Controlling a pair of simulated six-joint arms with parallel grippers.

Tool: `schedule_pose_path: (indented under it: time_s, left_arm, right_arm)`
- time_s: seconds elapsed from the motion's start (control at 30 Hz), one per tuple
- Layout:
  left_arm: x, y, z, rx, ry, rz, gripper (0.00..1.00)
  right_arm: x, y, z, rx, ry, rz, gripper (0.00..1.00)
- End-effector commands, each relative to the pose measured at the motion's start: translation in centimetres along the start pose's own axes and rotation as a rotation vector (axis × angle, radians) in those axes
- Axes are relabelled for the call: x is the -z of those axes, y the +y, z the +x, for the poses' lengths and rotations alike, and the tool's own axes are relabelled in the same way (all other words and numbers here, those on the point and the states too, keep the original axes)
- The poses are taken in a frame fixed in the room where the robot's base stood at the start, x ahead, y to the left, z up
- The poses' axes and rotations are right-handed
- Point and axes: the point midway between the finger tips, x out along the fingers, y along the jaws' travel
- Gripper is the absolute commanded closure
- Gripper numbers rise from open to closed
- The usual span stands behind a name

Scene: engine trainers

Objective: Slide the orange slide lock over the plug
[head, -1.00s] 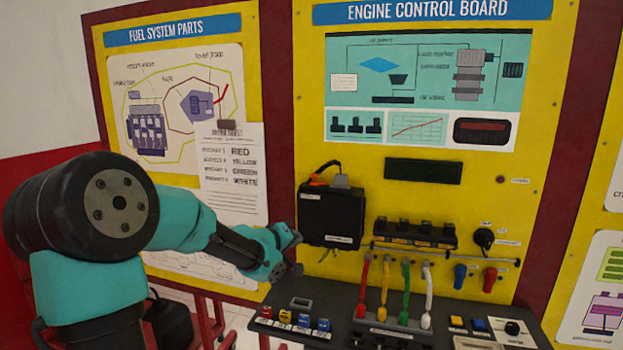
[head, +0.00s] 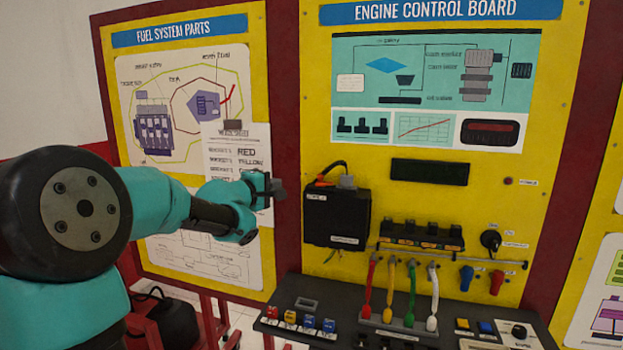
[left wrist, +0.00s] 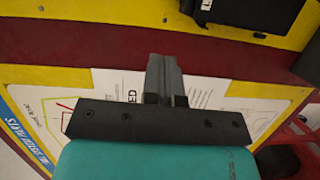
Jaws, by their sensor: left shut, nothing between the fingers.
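The orange slide lock (head: 322,183) is a small orange piece on top of the black box (head: 337,220) on the yellow board, beside a grey plug (head: 347,182). Whether it covers any of the plug is too small to tell. My left gripper (head: 277,188) is shut and empty, in the air left of the box at about the height of the lock, apart from it. In the left wrist view its closed fingers (left wrist: 164,80) point towards the dark red frame, and part of the black box (left wrist: 245,14) shows at the top. My right gripper is not in view.
A control shelf (head: 345,320) juts out below the box, with colored connectors and switches. Red, yellow, green and white cables (head: 410,290) stand right of the box. A printed sheet (head: 235,155) hangs on the left board behind my gripper.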

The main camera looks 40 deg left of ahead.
Motion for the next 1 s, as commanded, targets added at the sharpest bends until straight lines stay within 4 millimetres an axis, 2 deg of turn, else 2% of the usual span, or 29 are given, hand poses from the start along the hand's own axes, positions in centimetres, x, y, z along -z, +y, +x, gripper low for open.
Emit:
schedule_pose_path:
  time_s: [0.23,0.37,0.57,0.93,1.0]
  left_arm:
    - [-0.1,0.0,0.3,0.001,-0.001,0.000,1.00]
    - [-0.1,-0.1,1.3,0.000,-0.003,0.001,1.00]
    - [-0.1,-0.1,4.1,0.000,-0.003,0.000,1.00]
    - [-0.1,-0.1,10.4,0.001,-0.003,0.002,1.00]
    - [-1.1,0.0,11.1,-0.001,-0.005,0.001,1.00]
  right_arm:
    - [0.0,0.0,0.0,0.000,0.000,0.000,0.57]
    - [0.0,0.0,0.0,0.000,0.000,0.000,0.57]
    - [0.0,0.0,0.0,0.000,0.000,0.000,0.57]
    - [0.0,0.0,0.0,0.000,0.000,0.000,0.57]
    - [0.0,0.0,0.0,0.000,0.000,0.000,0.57]
